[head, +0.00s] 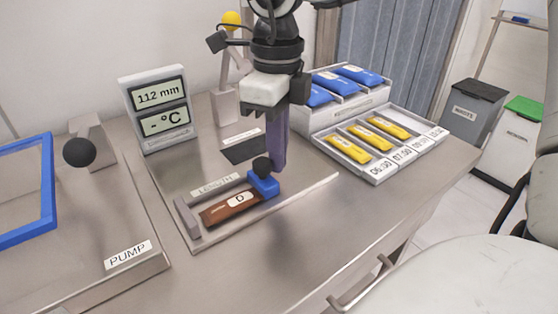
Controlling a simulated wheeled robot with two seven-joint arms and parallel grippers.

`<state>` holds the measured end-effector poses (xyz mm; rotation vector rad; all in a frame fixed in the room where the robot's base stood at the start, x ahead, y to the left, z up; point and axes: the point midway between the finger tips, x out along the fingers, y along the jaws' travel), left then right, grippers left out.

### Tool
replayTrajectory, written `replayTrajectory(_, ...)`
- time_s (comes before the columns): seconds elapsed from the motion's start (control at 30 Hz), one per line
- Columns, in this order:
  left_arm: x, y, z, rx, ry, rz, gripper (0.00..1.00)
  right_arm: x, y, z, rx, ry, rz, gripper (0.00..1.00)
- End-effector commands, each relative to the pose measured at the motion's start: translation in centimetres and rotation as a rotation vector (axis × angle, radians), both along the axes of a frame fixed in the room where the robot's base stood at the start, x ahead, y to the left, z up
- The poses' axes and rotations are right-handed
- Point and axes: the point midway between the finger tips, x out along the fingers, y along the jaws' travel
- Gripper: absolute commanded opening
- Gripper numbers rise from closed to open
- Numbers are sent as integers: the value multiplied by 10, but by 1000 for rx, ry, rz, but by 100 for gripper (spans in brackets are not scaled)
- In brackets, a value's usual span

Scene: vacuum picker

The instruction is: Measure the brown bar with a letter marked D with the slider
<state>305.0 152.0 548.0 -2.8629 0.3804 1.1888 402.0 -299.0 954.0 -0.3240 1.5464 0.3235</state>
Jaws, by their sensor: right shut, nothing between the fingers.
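The brown bar marked D (223,208) lies in the length gauge on the grey plate, behind it the LENGTH label. Its left end is by the grey fixed stop (187,217) and its right end is by the blue slider (263,186) with a dark round knob. The display (157,108) reads 112 mm above and "- °C" below. My right gripper (278,168) points down at the slider, shut and empty, its fingertips beside the knob; I cannot tell whether they touch it. My left gripper is not in view.
A rack with blue packs (358,75) and a tray of yellow packs (382,131) stand right of the gauge. The PUMP station (128,255) with a blue frame (48,190) is at left. Bins (472,110) stand beyond the table's right edge. The table front is clear.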

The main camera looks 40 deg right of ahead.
Motion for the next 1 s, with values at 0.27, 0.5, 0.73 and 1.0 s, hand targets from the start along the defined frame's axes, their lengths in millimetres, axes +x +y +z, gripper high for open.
replayTrajectory(0.27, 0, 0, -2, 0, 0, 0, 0, 1, 4, 0, 0, -1, 0, 0)
replayTrajectory(0.5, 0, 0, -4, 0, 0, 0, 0, 1, 8, 0, 1, -1, -1, 0)
replayTrajectory(0.73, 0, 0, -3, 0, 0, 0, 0, 1, 8, 0, 1, 0, 0, 0)
replayTrajectory(1.0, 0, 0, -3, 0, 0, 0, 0, 1, 8, 0, 1, 0, 0, 0)
